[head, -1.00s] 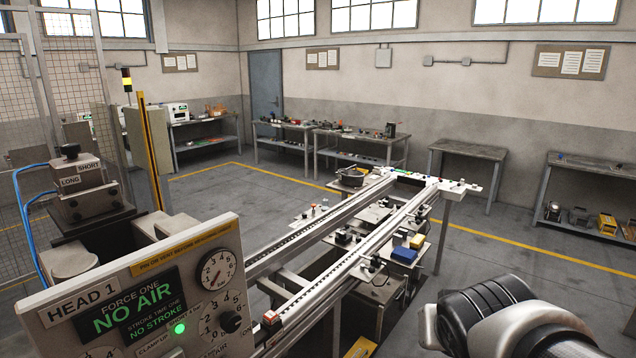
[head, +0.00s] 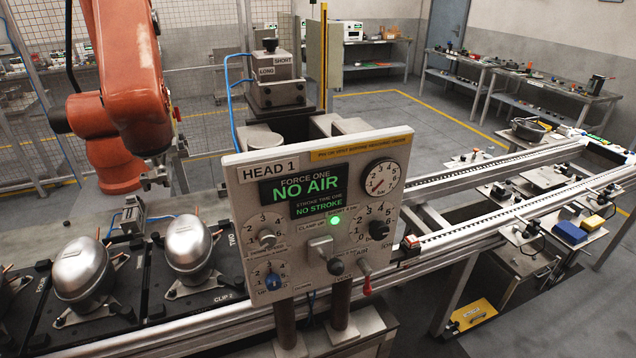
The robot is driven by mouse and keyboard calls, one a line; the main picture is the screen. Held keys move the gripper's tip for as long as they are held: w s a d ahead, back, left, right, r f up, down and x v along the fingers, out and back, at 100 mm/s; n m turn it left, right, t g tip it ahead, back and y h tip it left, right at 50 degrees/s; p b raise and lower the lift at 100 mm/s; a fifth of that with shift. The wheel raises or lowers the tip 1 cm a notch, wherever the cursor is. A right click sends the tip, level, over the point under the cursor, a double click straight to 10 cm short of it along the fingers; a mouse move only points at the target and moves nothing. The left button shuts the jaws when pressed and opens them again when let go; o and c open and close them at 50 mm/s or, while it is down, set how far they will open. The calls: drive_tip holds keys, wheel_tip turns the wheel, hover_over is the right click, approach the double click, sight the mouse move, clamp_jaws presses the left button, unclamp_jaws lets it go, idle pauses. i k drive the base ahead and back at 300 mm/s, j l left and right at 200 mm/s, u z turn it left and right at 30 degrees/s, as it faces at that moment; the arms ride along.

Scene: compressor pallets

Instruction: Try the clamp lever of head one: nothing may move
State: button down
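The head one panel (head: 240,215) faces me near the middle, with HEAD 1 on its label. Its green display (head: 305,192) reads FORCE ONE NO AIR and STROKE TIME ONE NO STROKE. A green lamp (head: 335,221) is lit. Below a small label that seems to read CLAMP-UP, a lever with a grey block and black knob (head: 335,266) points down and right; I take it for the clamp lever. A red-tipped lever (head: 366,286) hangs to its right, by the word AIR. The gauge (head: 381,178) is too small to read surely. My gripper is out of view.
Two silver compressor shells (head: 190,243) sit on black pallets (head: 150,295) at the left. An orange robot arm (head: 135,75) stands behind them. A white rail conveyor (head: 530,165) runs off to the right. A head block marked LONG and SHORT (head: 277,72) stands behind the panel.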

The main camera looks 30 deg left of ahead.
sight(335, 266)
drive_tip(key=j+u, duration=0.15)
drive_tip(key=u, duration=1.1)
drive_tip(key=k+j, duration=0.05)
